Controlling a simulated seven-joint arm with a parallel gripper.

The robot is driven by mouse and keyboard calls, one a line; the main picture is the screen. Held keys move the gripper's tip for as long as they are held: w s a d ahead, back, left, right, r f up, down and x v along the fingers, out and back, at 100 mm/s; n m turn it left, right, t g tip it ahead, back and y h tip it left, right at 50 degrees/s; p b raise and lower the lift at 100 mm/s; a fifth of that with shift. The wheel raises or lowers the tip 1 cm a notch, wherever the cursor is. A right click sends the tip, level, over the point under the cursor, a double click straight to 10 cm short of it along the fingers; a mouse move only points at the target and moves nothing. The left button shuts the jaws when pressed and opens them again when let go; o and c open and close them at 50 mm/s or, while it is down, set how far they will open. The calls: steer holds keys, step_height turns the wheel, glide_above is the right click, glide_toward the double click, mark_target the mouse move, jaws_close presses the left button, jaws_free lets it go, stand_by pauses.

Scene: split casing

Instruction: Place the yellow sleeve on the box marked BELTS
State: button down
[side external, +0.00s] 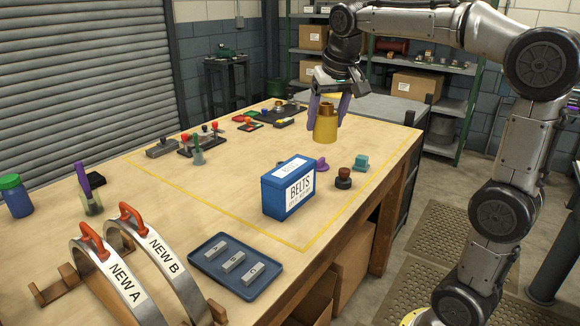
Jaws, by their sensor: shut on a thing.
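The yellow sleeve (326,127) is upright at the back right of the workbench, with a brownish top part showing above it. My gripper (328,108) points down over it, with purple fingers on either side, shut on the sleeve. I cannot tell whether the sleeve's base touches the bench. The blue box marked BELTS (273,194) stands on the bench in front of the sleeve and to its left. Its white-labelled top is clear.
Near the box are a purple knob (321,165), a dark brown-topped part (343,179) and a teal block (361,163). A blue tray (205,261) with grey blocks and the arches NEW A (126,285) and NEW B (166,262) stand in front. The bench middle is clear.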

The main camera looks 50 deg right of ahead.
steer(key=w+d+f, duration=0.1)
steer(key=w+f, duration=0.2)
steer(key=w, duration=0.1)
steer(key=w+d+f, duration=0.2)
steer(key=w+f, duration=0.1)
steer(key=w, duration=0.1)
steer(key=w+d+f, duration=0.1)
steer(key=w+f, duration=0.2)
steer(key=w, duration=0.1)
steer(key=shift+w+d+f, duration=0.1)
steer(key=shift+w+d, duration=0.15)
steer(key=shift+d, duration=0.1)
steer(key=shift+w+f, duration=0.15)
steer(key=shift+f, duration=0.75)
steer(key=shift+w+f, duration=0.1)
steer(key=shift+f, duration=0.75)
steer(key=shift+f, duration=0.15)
steer(key=shift+c, duration=0.2)
jaws_free()
steer(key=shift+s+f, duration=0.1)
steer(key=shift+f, duration=0.1)
